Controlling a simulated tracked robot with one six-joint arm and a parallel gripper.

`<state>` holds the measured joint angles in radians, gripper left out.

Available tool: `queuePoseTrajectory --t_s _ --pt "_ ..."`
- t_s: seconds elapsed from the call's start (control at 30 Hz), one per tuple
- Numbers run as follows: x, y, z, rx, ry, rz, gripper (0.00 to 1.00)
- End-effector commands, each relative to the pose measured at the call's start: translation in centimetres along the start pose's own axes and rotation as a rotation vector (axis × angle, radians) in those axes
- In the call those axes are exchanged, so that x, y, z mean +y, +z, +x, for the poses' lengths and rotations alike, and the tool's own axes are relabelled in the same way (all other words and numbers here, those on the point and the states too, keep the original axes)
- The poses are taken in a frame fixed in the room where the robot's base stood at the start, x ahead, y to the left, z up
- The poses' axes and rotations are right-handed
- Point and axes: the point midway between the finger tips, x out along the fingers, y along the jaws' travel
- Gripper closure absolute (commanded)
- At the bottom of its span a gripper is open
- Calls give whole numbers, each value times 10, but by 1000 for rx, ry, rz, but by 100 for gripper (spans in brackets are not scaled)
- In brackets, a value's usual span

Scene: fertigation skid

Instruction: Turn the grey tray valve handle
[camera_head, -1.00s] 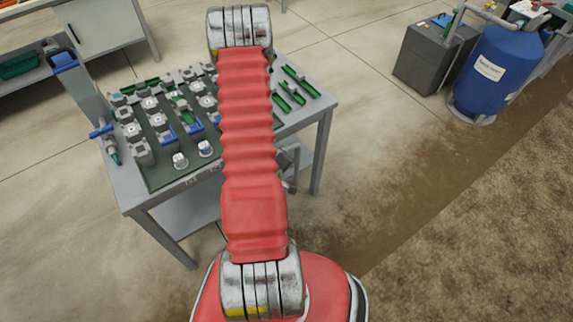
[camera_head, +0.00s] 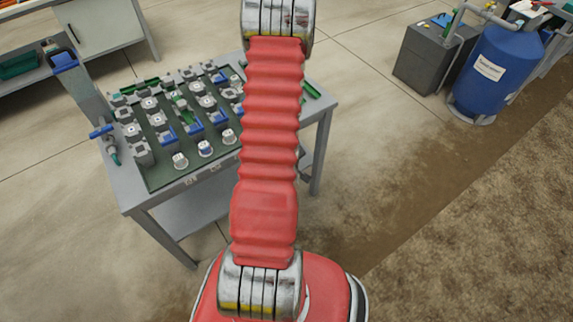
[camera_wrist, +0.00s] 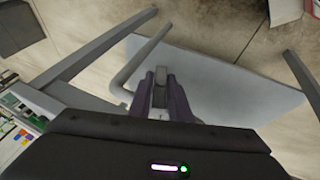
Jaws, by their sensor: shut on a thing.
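In the wrist view, my gripper (camera_wrist: 160,90) has its two dark fingers closed on a small grey piece (camera_wrist: 160,87), which looks like the grey tray valve handle. The piece sits between the fingertips. A bent grey pipe (camera_wrist: 140,62) runs beside it, just left of the fingers; whether the two join is unclear. In the head view, my red arm hides the gripper and most of the handle area at the right side of the grey table (camera_head: 140,205).
The table holds a dark green tray (camera_head: 155,176) with several grey, white and blue fittings. A lower shelf (camera_wrist: 235,85) and table legs lie close to my gripper. A blue tank (camera_head: 495,70) and a grey box (camera_head: 425,65) stand at upper right. The floor right of the table is clear.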

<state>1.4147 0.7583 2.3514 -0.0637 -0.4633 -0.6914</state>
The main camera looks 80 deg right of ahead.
Motion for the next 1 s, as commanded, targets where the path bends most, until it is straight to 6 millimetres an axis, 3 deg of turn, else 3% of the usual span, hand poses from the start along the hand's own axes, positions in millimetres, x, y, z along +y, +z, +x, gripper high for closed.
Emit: queuePoseTrajectory --t_s 1.0 --pt "-2 2 0 -5 -153 63 100"
